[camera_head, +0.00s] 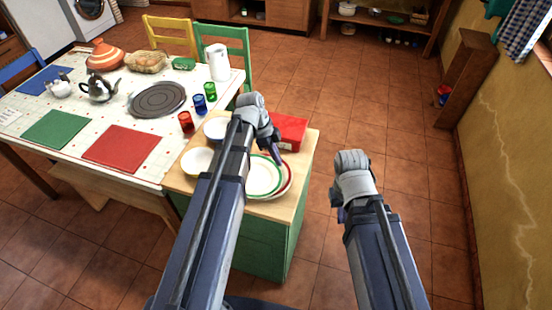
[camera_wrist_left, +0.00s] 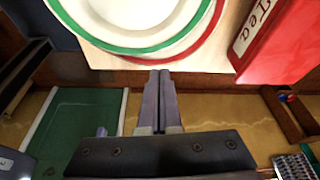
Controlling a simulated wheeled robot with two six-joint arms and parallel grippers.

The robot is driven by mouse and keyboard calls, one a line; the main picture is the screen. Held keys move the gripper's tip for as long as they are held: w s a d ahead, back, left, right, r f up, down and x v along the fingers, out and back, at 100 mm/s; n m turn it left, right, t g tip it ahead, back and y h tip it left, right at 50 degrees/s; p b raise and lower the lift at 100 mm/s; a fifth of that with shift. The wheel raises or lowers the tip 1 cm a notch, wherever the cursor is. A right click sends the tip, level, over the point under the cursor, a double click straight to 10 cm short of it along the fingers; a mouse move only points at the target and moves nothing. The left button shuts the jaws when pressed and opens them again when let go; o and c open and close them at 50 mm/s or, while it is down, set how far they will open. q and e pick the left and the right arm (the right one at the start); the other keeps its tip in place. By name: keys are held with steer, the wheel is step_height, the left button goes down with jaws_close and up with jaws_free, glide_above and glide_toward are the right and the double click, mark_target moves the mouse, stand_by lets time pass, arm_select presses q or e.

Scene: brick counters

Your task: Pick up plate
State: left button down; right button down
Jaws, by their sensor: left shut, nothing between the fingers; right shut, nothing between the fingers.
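A white plate with a green rim (camera_head: 262,178) lies on a white plate with a red rim (camera_head: 289,181) on the small wooden-topped counter. In the left wrist view the green-rimmed plate (camera_wrist_left: 135,20) and the red-rimmed plate (camera_wrist_left: 205,38) fill the top. My left gripper (camera_head: 278,158) is over the far edge of the plates in the head view. In its wrist view the left gripper (camera_wrist_left: 160,75) is shut and empty, with its fingertips close to the plates' rims; contact is not clear. My right gripper (camera_head: 340,214) is shut and empty, off to the right over the floor, its fingertips mostly hidden.
A red tea box (camera_head: 291,131) stands behind the plates; it also shows in the left wrist view (camera_wrist_left: 285,45). White bowls (camera_head: 199,160) sit left on the counter. The set table (camera_head: 75,115) adjoins on the left. Floor at right is clear.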

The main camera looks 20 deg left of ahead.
mark_target(279, 175)
arm_select(q)
steer(key=b+x, duration=0.5)
steer(key=x, duration=0.2)
steer(key=shift+b, duration=0.3)
steer(key=shift+a, duration=0.1)
steer(key=shift+s+a, duration=0.15)
steer(key=shift+a, duration=1.05)
steer(key=shift+r, duration=0.1)
